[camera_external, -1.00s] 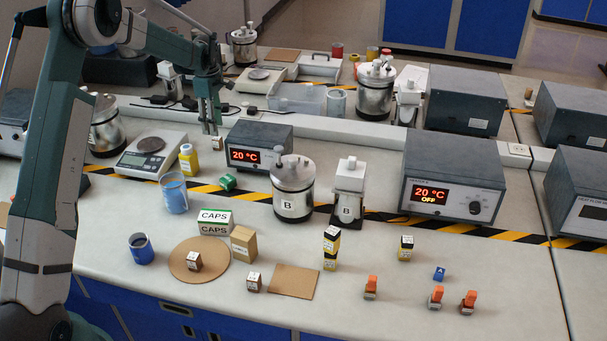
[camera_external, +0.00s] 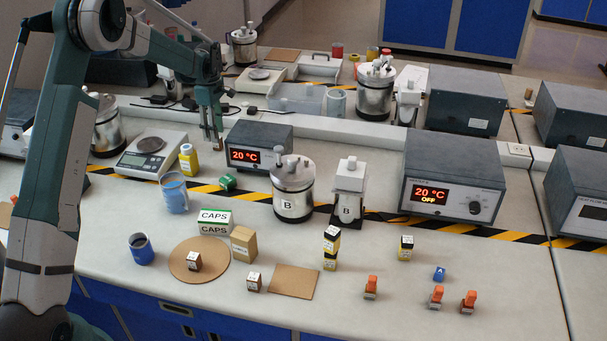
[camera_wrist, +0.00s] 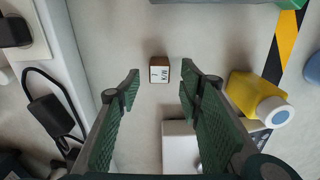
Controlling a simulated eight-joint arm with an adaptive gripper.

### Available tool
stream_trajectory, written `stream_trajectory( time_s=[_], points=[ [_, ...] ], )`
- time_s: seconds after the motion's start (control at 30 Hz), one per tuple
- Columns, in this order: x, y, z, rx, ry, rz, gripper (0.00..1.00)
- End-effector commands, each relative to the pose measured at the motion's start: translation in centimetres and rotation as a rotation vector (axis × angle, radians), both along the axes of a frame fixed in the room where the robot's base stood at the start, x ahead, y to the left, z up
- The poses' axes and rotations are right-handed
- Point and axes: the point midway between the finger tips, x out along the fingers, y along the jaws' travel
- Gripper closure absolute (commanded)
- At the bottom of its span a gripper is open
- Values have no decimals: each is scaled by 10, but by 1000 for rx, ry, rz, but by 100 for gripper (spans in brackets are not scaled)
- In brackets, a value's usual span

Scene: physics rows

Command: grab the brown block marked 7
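A brown block (camera_wrist: 159,70) with a white label on top sits on the bench in the wrist view. It lies between and ahead of my fingertips, apart from them; the mark is too small to read surely. My gripper (camera_wrist: 160,80) is open and empty, pointing down. Two more brown blocks with white labels show there: one (camera_external: 193,262) on the round cork mat and one (camera_external: 254,282) beside the square mat. Their marks are unclear.
A yellow bottle (camera_wrist: 258,98) stands right of my fingers in the wrist view. The white scale (camera_external: 150,155) is left of the gripper and a 20 °C box (camera_external: 262,143) is right. A raised ledge with black adapters (camera_wrist: 48,115) runs along the wrist view's left.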

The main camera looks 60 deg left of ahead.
Motion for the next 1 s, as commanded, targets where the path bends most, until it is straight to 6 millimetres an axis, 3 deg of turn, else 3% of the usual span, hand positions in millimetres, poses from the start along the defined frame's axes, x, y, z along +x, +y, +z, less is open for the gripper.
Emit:
stream_trajectory(
  time_s=[0.43, 1.0],
  points=[
    [2, -1, -45, 0, 0, 0, 63],
    [2, -1, -47, 0, 0, 0, 63]
  ],
)
